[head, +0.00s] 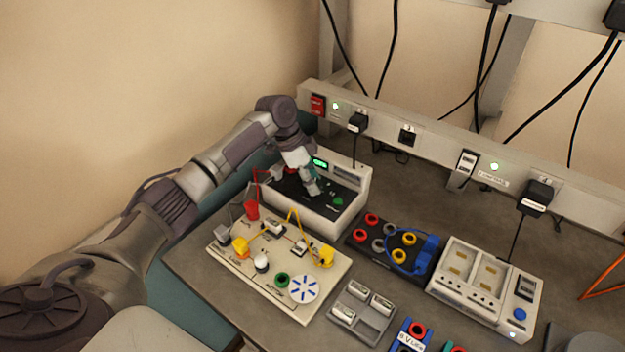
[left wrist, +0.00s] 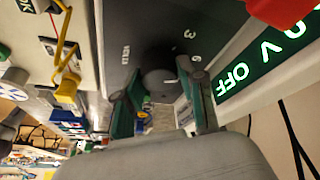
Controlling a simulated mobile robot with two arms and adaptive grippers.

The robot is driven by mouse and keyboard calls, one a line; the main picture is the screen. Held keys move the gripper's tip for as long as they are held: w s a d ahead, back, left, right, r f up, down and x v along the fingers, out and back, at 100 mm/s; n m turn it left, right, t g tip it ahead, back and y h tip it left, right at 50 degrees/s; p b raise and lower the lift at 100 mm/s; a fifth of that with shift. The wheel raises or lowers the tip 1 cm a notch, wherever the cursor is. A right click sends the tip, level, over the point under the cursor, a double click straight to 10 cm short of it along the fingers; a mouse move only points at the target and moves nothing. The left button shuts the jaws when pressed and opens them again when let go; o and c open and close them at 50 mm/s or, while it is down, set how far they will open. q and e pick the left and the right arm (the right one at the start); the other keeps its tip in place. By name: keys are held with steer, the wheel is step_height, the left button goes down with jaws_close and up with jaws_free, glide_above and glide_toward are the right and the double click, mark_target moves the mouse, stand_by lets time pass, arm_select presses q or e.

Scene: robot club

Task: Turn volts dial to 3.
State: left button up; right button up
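The power supply (head: 345,207), a white box with a dark sloped panel, stands at the back of the bench below the rail. In the left wrist view its dark round volts dial (left wrist: 158,84) shows a small white mark on its right side. The printed 3 and 6 are up and to the right of it. The green display (left wrist: 262,62) shows V and OFF, with a digit partly covered. My left gripper (head: 312,190) is down at the panel. In the left wrist view its green fingers (left wrist: 160,88) are apart, one on each side of the dial; contact is unclear. My right gripper is not in view.
A cream circuit board (head: 240,268) with colored parts is in front of the supply. A black socket panel (head: 360,246), a white charger (head: 455,292) and a grey battery tray (head: 345,322) are to the right. A socket rail (head: 440,148) with hanging cables runs behind.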

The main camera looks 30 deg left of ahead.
arm_select(q)
steer(key=shift+c, duration=1.4)
steer(key=shift+r+n+p, duration=0.25)
steer(key=shift+n+p, duration=0.35)
steer(key=shift+p, duration=0.25)
steer(key=n+t+p, duration=0.1)
steer(key=n+p, duration=0.1)
steer(key=p, duration=0.1)
steer(key=n+t+y+p, duration=0.1)
steer(key=n+p, duration=0.2)
steer(key=p, duration=0.1)
steer(key=shift+s+d+r, duration=0.1)
steer(key=shift+s, duration=0.05)
steer(key=shift+f+n+t+y+p, duration=0.15)
steer(key=shift+n+y+p, duration=0.2)
steer(key=shift+n+p, duration=0.4)
steer(key=shift+f+n+t+y+p, duration=0.15)
steer(key=shift+n+y+p, duration=0.2)
steer(key=shift+n+p, duration=0.35)
steer(key=shift+r, duration=0.1)
steer(key=o, duration=1.1)
steer(key=shift+o, duration=0.2)
